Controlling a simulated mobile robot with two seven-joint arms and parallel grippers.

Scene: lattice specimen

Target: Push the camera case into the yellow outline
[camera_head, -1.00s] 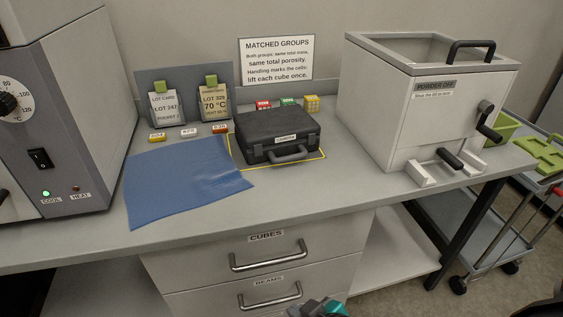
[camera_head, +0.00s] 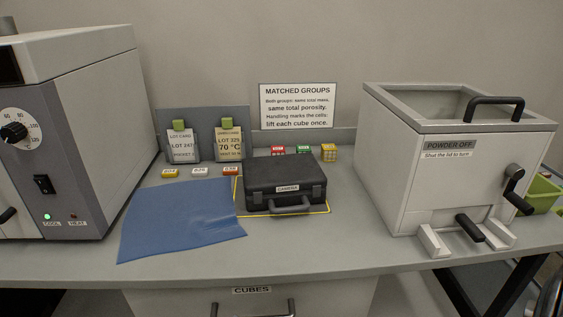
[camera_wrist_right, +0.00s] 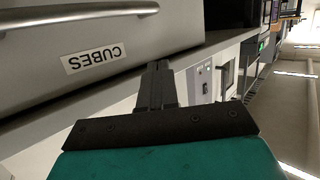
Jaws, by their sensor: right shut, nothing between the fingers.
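The black camera case (camera_head: 285,178) lies flat on the bench, its handle toward the front and a white label on its front face. The yellow outline (camera_head: 237,196) on the bench shows along the case's left side, front and front right corner; its back part is hidden behind the case. My right gripper (camera_wrist_right: 157,70) is shut and empty in the right wrist view, in front of the drawer labelled CUBES (camera_wrist_right: 80,30), away from the case. My left gripper is in neither view.
A blue cloth (camera_head: 180,222) lies left of the case. Small coloured cubes (camera_head: 303,150) stand behind it, and lot cards (camera_head: 229,145) behind left. An oven-like unit (camera_head: 80,140) stands left, the powder-off box (camera_head: 450,170) right. Bench in front is clear.

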